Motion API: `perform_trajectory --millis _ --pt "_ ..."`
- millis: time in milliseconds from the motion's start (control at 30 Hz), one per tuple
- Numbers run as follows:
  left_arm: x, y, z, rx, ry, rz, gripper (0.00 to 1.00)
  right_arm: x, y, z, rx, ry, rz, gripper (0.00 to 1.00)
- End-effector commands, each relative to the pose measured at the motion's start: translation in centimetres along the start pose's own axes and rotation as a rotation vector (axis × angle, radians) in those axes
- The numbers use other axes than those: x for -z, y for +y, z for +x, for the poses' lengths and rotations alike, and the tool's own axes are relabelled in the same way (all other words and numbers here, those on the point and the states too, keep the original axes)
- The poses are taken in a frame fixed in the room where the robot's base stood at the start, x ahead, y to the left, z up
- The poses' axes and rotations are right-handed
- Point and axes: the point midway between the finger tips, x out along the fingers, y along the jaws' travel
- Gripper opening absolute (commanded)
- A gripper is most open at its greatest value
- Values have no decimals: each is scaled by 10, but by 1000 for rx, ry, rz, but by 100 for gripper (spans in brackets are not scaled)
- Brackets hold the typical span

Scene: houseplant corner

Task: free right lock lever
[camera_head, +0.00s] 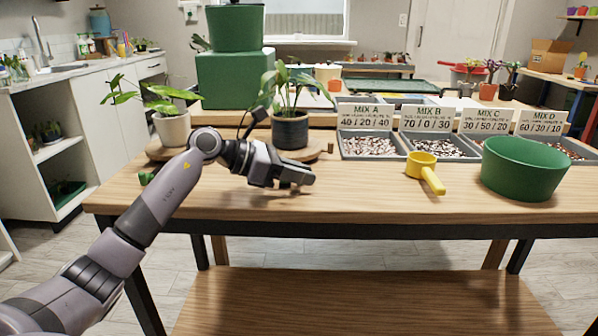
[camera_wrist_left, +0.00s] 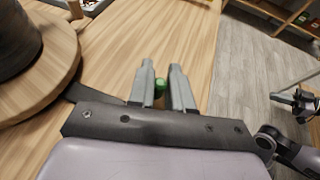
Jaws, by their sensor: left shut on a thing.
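My left gripper (camera_head: 303,177) is low over the front of the wooden table, in front of the dark plant pot. In the left wrist view its two fingers (camera_wrist_left: 160,92) are shut on a small green piece, which I take to be the right lock lever (camera_wrist_left: 160,84). Another small green piece (camera_head: 146,178) sits at the left of the round wooden board (camera_head: 318,154).
A dark pot (camera_head: 290,131) and a white pot (camera_head: 172,128), both with plants, stand on the board behind my gripper. A yellow scoop (camera_head: 424,168) and a green bowl (camera_head: 524,168) are to the right, before labelled mix trays. The table between gripper and scoop is clear.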

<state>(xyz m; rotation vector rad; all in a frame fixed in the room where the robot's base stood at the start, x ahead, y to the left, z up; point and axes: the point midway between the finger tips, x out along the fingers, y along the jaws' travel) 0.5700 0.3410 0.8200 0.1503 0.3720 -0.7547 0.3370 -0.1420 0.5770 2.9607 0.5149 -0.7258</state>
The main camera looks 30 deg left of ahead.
Motion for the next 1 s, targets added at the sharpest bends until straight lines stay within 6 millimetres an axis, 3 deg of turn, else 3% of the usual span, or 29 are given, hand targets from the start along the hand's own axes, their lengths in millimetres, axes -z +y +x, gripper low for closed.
perform_trajectory --millis 167,600,1000 --pt "-3 2 1 -112 6 -43 0 6 3 -7 -12 -12 1 0" --pt "-7 10 6 -358 1 -148 0 -19 27 -21 -70 -113 51 0" --pt "-4 16 9 -482 1 -201 0 -38 38 -30 -98 -167 76 0"
